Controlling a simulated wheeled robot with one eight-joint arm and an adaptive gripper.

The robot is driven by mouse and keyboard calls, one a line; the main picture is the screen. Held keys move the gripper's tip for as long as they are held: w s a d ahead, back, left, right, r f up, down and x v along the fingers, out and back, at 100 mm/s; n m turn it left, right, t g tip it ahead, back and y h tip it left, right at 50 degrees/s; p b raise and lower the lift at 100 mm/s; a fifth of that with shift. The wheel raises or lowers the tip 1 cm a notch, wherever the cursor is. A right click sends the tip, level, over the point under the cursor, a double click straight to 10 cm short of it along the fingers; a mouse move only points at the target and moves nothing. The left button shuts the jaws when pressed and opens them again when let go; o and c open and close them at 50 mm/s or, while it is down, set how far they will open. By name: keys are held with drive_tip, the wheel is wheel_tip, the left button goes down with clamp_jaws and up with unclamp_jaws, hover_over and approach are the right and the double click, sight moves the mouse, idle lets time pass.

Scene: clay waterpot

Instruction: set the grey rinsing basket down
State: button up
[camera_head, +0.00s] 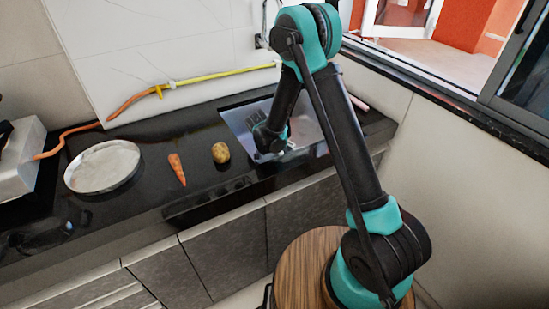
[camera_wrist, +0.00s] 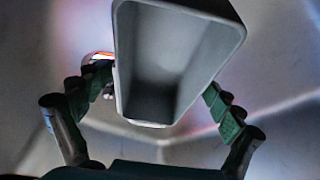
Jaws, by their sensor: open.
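The grey rinsing basket (camera_wrist: 165,55) is a box with an open top, seen large and tilted in the wrist view. It lies between the two green-padded fingers of my gripper (camera_wrist: 158,84). The fingers stand open on either side of its walls, very close; I cannot tell whether they touch. In the head view my gripper (camera_head: 272,142) is down in the sink (camera_head: 300,118), and my arm hides part of the sink. What the basket's underside rests on is hidden.
A carrot (camera_head: 177,169) and a potato (camera_head: 220,152) lie on the black counter (camera_head: 200,185) left of the sink. A round pan (camera_head: 103,166) stands farther left. An orange and yellow hose (camera_head: 160,90) runs behind. Sink walls surround my gripper closely.

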drive_tip(key=v, duration=1.1)
drive_tip(key=shift+s+r, duration=0.2)
